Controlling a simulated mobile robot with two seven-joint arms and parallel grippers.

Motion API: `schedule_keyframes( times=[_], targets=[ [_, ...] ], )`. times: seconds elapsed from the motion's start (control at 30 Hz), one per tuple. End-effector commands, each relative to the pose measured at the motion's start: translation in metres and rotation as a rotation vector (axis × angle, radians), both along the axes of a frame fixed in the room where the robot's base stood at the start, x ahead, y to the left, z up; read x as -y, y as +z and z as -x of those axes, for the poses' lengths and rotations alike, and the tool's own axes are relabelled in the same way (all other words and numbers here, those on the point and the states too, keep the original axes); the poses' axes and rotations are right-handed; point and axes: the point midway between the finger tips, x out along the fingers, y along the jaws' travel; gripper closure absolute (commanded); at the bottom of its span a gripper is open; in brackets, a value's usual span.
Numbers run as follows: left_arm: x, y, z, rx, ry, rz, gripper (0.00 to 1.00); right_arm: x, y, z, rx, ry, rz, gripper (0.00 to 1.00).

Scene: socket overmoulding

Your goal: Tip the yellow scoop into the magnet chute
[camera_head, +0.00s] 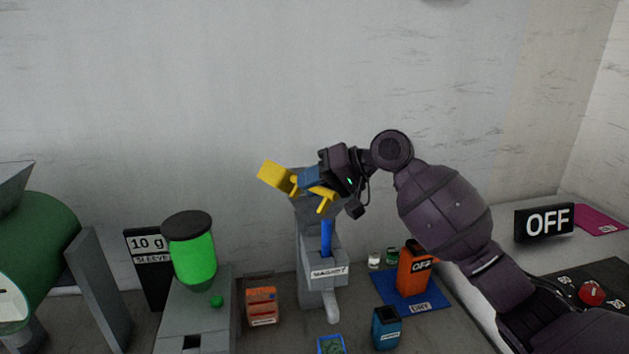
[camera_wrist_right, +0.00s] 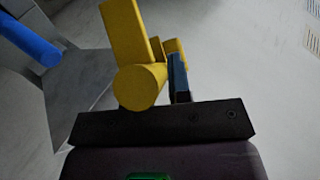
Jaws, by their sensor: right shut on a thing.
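The yellow scoop (camera_head: 276,177) is held in my right gripper (camera_head: 317,183), which is shut on it. It is above and slightly left of the magnet chute and looks tilted. The scoop also shows in the right wrist view (camera_wrist_right: 128,35), where its round yellow end sits close to the jaws. Whether anything is in the scoop cannot be seen. The magnet chute (camera_head: 312,262) is a grey stand with a blue upright bar (camera_head: 327,238), a label and a spout at its front. My left gripper is not in view.
Left of the chute are an orange box (camera_head: 262,306) and a green-filled hopper (camera_head: 194,260). Right of it, an orange container (camera_head: 414,272) stands on a blue mat (camera_head: 385,295). A dark blue container (camera_head: 386,328) and a blue tray (camera_head: 331,344) are in front. An OFF sign (camera_head: 544,222) is further right.

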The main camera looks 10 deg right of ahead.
Motion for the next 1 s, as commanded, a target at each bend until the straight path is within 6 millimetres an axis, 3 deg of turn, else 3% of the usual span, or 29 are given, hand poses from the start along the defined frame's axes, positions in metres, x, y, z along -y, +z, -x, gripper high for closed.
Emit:
schedule_keyframes(
  times=[0.17,0.6,1.0],
  targets=[
    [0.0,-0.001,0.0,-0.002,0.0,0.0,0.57,-0.004,0.003,0.003,0.036,0.002,0.063,1.0],
    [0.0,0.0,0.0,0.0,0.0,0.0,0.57,-0.038,0.021,0.022,0.32,0.0,0.561,1.0],
    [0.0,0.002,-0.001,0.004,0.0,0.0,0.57,-0.041,0.022,0.023,0.345,-0.003,0.609,1.0]
  ],
)
